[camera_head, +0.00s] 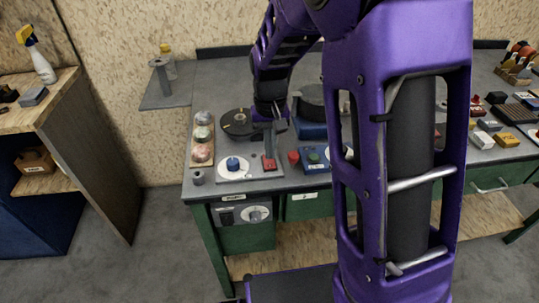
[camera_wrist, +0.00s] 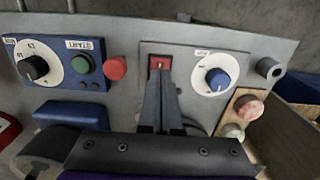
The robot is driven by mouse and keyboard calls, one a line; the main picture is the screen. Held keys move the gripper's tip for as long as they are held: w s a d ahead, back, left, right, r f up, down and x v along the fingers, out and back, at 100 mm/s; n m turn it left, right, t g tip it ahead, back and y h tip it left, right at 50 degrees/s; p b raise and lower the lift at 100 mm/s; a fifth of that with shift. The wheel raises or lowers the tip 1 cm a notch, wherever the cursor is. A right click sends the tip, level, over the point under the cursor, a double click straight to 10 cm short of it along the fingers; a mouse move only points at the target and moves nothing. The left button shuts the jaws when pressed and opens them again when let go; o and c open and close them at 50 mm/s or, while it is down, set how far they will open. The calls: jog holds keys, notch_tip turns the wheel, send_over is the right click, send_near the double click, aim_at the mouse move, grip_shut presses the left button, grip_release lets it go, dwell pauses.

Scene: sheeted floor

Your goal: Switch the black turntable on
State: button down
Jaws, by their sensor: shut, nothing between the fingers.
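The black turntable (camera_head: 238,122) is a dark disc with a small centre spot, toward the back of a grey unit on the bench. The unit's grey front panel (camera_wrist: 200,57) carries a red switch (camera_wrist: 155,63) and a blue knob (camera_wrist: 218,79) on a white dial. In the head view the red switch (camera_head: 269,163) is right of the blue knob (camera_head: 233,164). My gripper (camera_wrist: 161,82) is shut and empty, its fingertips at the near edge of the red switch, partly covering it. I cannot tell whether they touch, or which way the switch is set.
A blue unit (camera_wrist: 57,66) with a black knob, a green START button and a red button (camera_wrist: 115,68) stands beside the grey panel. A tray of coloured balls (camera_head: 202,138) and a small grey cylinder (camera_head: 198,177) flank the unit's other side.

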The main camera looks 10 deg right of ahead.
aim_at(270, 166)
notch_tip(270, 166, up, 4)
jog(key=p, duration=0.3)
jog(key=shift+r, duration=0.1)
dwell(0.4)
